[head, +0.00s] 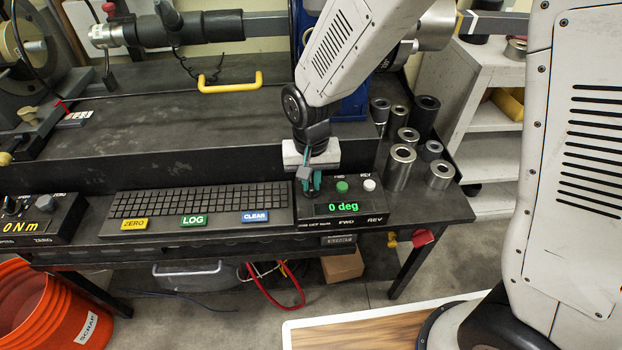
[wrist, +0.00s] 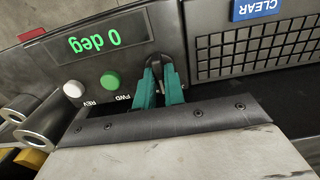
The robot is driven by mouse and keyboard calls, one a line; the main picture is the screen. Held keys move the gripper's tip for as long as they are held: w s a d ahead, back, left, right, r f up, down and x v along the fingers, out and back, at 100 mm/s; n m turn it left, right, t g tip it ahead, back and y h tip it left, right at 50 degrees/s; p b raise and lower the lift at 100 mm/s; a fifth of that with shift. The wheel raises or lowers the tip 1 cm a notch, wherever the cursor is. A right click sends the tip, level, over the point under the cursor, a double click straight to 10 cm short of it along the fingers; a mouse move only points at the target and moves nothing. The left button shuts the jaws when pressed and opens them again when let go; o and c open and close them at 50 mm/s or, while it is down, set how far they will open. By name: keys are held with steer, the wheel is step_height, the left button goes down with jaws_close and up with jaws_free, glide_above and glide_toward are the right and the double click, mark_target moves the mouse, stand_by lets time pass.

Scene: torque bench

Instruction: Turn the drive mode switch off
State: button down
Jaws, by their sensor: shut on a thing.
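My gripper (head: 312,187) points down at the left part of the dark drive control box (head: 374,206) at the bench's front edge. In the wrist view, the teal fingers of my gripper (wrist: 159,78) are shut on the drive mode switch (wrist: 157,60), a small dark part beside the display and mostly hidden between the fingertips. Its exact position cannot be read. The green display (head: 343,208) reads "0 deg". A green button (head: 342,187) marked FWD and a white button (head: 369,185) marked REV are to the right of my gripper in the head view, not touched.
A keyboard (head: 195,203) with ZERO, LOG and CLEAR keys lies directly left of the box. Several metal sockets (head: 401,167) stand close behind and right. A yellow handle (head: 230,87) is on the dark cover behind. An orange scrap bucket (head: 50,310) stands on the floor.

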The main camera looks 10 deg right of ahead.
mark_target(311, 183)
steer(key=c, duration=1.5)
jaws_free()
steer(key=shift+r, duration=0.1)
step_height(311, 183, up, 8)
steer(key=shift+f, duration=0.2)
steer(key=shift+t, duration=0.7)
steer(key=s+d+r, duration=0.5)
steer(key=s+d, duration=0.1)
steer(key=d, duration=0.1)
steer(key=s+d+r, duration=0.5)
steer(key=s+d, duration=0.1)
steer(key=s, duration=0.1)
steer(key=s+d+r, duration=0.5)
steer(key=s+d, duration=0.2)
steer(key=shift+d, duration=0.3)
